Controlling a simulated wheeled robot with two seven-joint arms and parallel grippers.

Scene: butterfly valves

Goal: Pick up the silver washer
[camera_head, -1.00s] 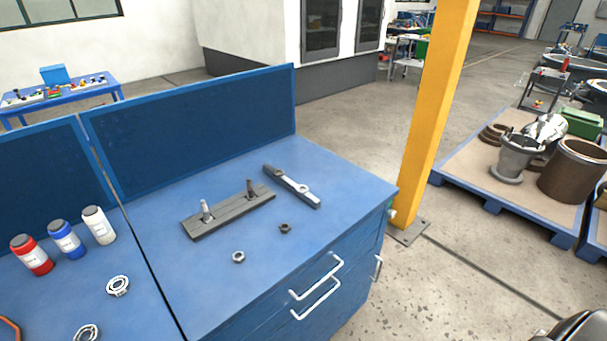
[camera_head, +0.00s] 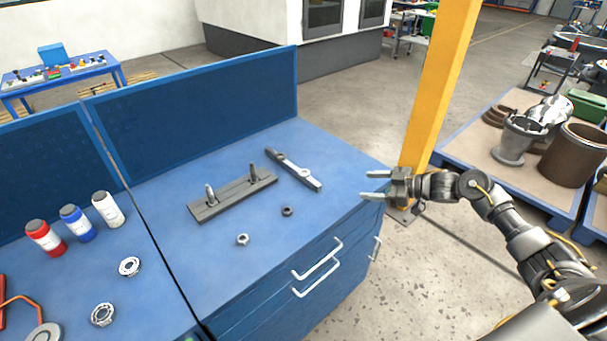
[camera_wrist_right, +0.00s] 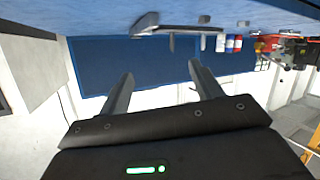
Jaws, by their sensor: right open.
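A small silver ring-shaped piece, the silver washer (camera_head: 242,239), lies flat on the blue workbench (camera_head: 240,280), near its front edge. It looks nut-like at this size. A similar dark ring (camera_head: 287,211) lies behind it to the right. My right gripper (camera_head: 375,185) is open and empty at the bench's right corner, pointing left, well apart from the washer. The right wrist view looks upside down; my open fingers (camera_wrist_right: 161,70) show with nothing between them, and I cannot tell surely which small piece there is the washer. My left gripper is not in view.
A grey plate with two upright pins (camera_head: 232,197) and a grey bar (camera_head: 294,170) lie behind the rings. Bearings (camera_head: 130,266) and bottles (camera_head: 77,223) stand on the left bench. A yellow post (camera_head: 437,80) rises behind my right gripper. The bench front is clear.

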